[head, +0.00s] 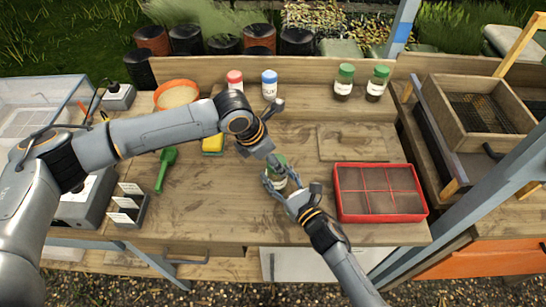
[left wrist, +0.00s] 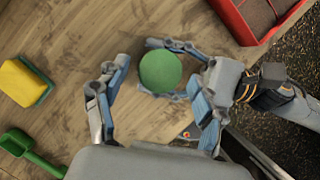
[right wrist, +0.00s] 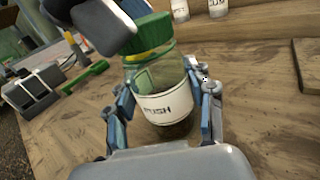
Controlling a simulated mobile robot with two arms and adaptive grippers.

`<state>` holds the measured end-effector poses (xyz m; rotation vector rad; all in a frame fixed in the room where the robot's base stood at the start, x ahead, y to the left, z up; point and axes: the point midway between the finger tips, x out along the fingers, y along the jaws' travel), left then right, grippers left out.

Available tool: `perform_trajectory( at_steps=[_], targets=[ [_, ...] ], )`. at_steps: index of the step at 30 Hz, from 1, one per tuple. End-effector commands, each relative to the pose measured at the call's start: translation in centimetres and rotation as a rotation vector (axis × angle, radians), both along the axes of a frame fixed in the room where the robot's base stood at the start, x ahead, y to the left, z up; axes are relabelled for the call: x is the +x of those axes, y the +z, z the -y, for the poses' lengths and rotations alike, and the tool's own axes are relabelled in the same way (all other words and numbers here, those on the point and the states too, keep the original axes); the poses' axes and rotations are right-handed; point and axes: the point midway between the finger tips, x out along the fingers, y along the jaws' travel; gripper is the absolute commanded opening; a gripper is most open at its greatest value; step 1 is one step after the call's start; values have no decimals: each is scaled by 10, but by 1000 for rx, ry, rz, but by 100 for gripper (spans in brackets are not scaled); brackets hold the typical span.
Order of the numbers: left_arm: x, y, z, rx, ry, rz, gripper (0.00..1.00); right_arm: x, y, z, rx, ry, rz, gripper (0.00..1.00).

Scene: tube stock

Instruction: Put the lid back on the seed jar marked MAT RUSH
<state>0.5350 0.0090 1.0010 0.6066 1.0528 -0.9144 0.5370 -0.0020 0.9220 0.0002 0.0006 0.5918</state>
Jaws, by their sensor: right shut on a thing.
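The seed jar (right wrist: 165,95) is clear, with dark seeds at the bottom and a white label whose visible letters end in "USH". It stands upright on the bench between the fingers of my right gripper (right wrist: 162,112), which is shut on it. The green lid (right wrist: 150,36) sits at the jar's mouth; whether it is fully seated I cannot tell. It shows from above in the left wrist view (left wrist: 160,71). My left gripper (left wrist: 152,105) is over the jar with its fingers apart, clear of the lid on either side. In the head view my grippers partly hide the jar (head: 278,181).
A red-lidded jar (head: 234,79), a blue-lidded jar (head: 269,83) and two green-lidded jars (head: 344,81) (head: 377,84) stand at the back. A red tray (head: 424,210) lies right, a yellow sponge (head: 212,143) and green scoop (head: 166,165) left. The front middle is clear.

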Motion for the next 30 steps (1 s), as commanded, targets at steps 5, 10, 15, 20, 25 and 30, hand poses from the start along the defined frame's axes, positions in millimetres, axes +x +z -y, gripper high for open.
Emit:
perform_trajectory(
  at_steps=[5, 10, 15, 20, 25, 30],
  targets=[
    [0, 1, 0, 0, 0, 0, 69, 0, 0, 0, 0, 0, 0, 0],
    [0, 16, 1, -1, -1, 2, 69, 0, 0, 0, 0, 0, 0, 0],
    [0, 39, 1, -1, -1, 2, 69, 0, 0, 0, 0, 1, 0, 0],
    [0, 46, 0, 0, 0, 0, 69, 0, 0, 0, 0, 1, 0, 0],
    [0, 45, 0, 0, 0, 0, 66, 0, 0, 0, 0, 1, 0, 0],
    [0, 45, 0, -9, 58, -23, 66, 0, 0, 0, 1, 1, 1, 0]
  ],
)
